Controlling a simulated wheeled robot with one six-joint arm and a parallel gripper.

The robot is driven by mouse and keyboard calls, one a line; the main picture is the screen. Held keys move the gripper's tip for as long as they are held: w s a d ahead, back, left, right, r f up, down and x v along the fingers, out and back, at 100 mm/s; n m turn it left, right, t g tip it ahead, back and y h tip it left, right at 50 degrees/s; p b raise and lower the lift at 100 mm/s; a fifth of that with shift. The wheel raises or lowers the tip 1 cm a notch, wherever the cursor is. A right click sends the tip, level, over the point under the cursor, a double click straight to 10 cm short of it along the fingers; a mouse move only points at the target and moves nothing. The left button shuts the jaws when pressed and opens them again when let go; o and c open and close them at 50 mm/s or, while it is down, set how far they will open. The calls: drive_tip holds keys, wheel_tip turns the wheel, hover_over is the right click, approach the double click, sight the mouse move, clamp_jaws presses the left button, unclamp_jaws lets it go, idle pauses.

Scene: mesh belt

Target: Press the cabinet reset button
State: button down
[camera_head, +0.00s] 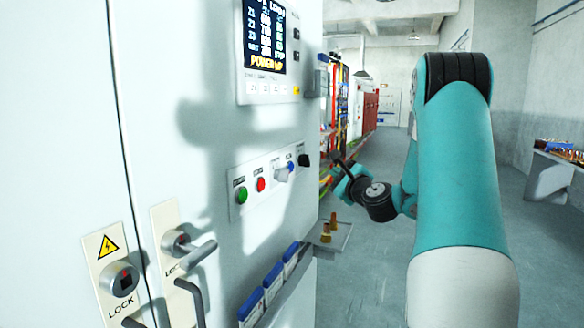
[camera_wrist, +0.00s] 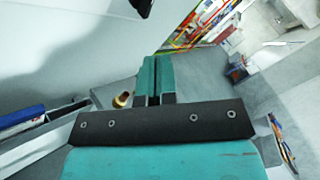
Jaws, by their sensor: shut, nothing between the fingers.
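The white cabinet (camera_head: 200,130) fills the left of the head view. Its button strip (camera_head: 250,207) carries a green button (camera_head: 242,194), a red button (camera_head: 261,184), a grey selector (camera_head: 282,174), a blue button (camera_head: 291,167) and a black knob (camera_head: 304,160). The labels are too small to read, so I cannot tell which is marked reset. My gripper (camera_head: 343,180) is shut and empty, right of the strip and apart from the cabinet face. Its teal fingers (camera_wrist: 155,65) lie together in the wrist view, where a black knob (camera_wrist: 143,6) shows at the top.
A display (camera_head: 264,40) is above the strip. Door handles (camera_head: 190,250) and blue-topped items (camera_head: 268,282) are lower on the cabinet. A small shelf (camera_head: 338,236) with brass-coloured pieces (camera_head: 329,230) sits below my gripper. Open floor (camera_head: 370,290) lies to the right.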

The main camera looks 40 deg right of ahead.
sight(290, 167)
drive_tip(key=shift+w+a, duration=0.1)
drive_tip(key=shift+w, duration=0.05)
drive_tip(key=w+a+p, duration=0.3)
drive_tip(key=w+p, duration=0.3)
drive_tip(key=w, duration=0.2)
drive_tip(key=shift+a, duration=0.1)
drive_tip(key=shift+p, duration=0.35)
idle(1.7)
drive_tip(key=shift+w+a+p, duration=0.2)
drive_tip(key=shift+w+p, duration=0.15)
